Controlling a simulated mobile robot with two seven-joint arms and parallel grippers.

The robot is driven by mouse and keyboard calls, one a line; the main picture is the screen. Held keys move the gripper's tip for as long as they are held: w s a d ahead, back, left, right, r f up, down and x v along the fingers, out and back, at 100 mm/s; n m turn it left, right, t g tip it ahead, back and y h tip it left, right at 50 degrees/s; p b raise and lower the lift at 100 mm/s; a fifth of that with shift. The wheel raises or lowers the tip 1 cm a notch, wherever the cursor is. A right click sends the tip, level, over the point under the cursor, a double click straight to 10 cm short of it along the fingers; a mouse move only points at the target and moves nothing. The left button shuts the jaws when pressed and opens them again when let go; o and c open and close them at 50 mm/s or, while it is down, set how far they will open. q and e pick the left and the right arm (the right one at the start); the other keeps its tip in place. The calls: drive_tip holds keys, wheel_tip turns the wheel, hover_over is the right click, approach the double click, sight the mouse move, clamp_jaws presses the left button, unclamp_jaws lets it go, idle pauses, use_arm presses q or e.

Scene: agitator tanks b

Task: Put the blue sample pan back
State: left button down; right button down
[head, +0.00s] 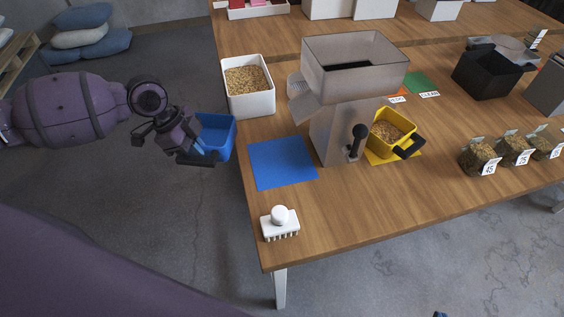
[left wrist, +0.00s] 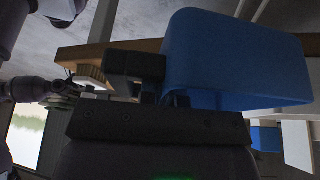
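The blue sample pan (head: 217,136) is in the air just off the left edge of the table in the head view. My left gripper (head: 205,152) is shut on its near side. In the left wrist view the blue pan (left wrist: 235,62) fills the upper right, right at the fingers (left wrist: 160,85). The inside of the pan is mostly hidden. A flat blue mat (head: 283,163) lies bare on the table's left part, to the right of the pan. My right gripper does not show clearly in either view.
A grey hopper machine with a black lever (head: 356,140) stands right of the mat. A white bin of grain (head: 248,84) is behind the mat, a white brush (head: 280,222) in front. A yellow pan (head: 388,133) sits on a yellow mat (head: 376,158). Labelled sample bags stand at right.

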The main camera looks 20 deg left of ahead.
use_arm(q)
drive_tip(key=shift+d, duration=0.2)
drive_tip(key=w+d, duration=0.1)
drive_tip(key=d, duration=0.4)
drive_tip(key=w+d, duration=0.1)
drive_tip(key=d, duration=0.5)
drive_tip(key=w+d, duration=0.1)
drive_tip(key=d, duration=0.5)
drive_tip(key=shift+w+r, duration=0.1)
drive_tip(key=shift+w, duration=0.2)
wheel_tip(320, 180, down, 4)
drive_tip(key=shift+r+b, duration=0.25)
drive_tip(key=shift+b, duration=0.15)
drive_tip(key=shift+f, duration=0.1)
drive_tip(key=c, duration=1.3)
unclamp_jaws()
drive_tip(key=shift+c, duration=0.2)
